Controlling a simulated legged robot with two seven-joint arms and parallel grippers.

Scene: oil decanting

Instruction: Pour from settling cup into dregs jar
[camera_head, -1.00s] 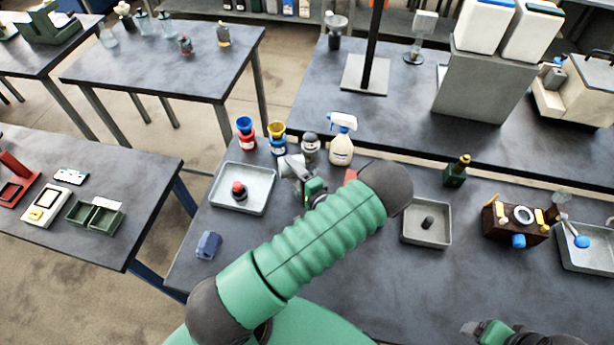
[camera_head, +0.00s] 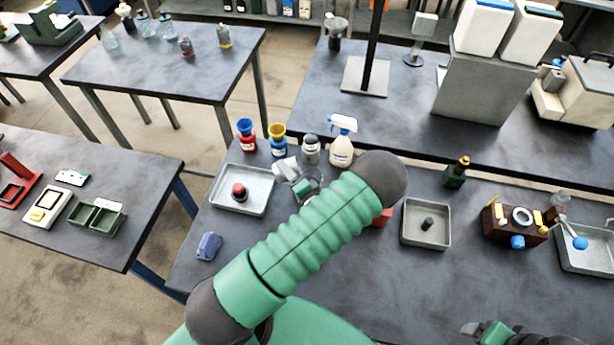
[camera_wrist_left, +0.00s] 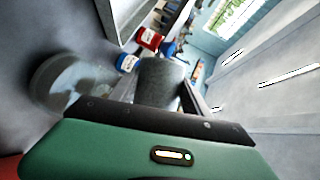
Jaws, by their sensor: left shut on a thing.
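My left gripper (camera_head: 302,187) is shut on a pale grey cup (camera_head: 286,170), which I take as the settling cup. It is tilted in the head view; in the left wrist view the cup (camera_wrist_left: 160,82) sits between the fingers. A clear glass vessel (camera_wrist_left: 72,84) is beside it in the left wrist view, partly hidden by my arm in the head view. Behind stand a red jar (camera_head: 246,143) with a blue top, a blue-labelled jar (camera_head: 278,149) with a yellow top and a grey-topped jar (camera_head: 311,155). I cannot tell which is the dregs jar. My right gripper (camera_head: 472,329) is at the bottom right, its opening unclear.
A spray bottle (camera_head: 341,151) stands right of the jars. A tray (camera_head: 262,205) with a red-topped item is left of my gripper. Another tray (camera_head: 428,238), a dark bottle (camera_head: 455,174) and a brown rack (camera_head: 498,230) are to the right. The front left tabletop is mostly clear.

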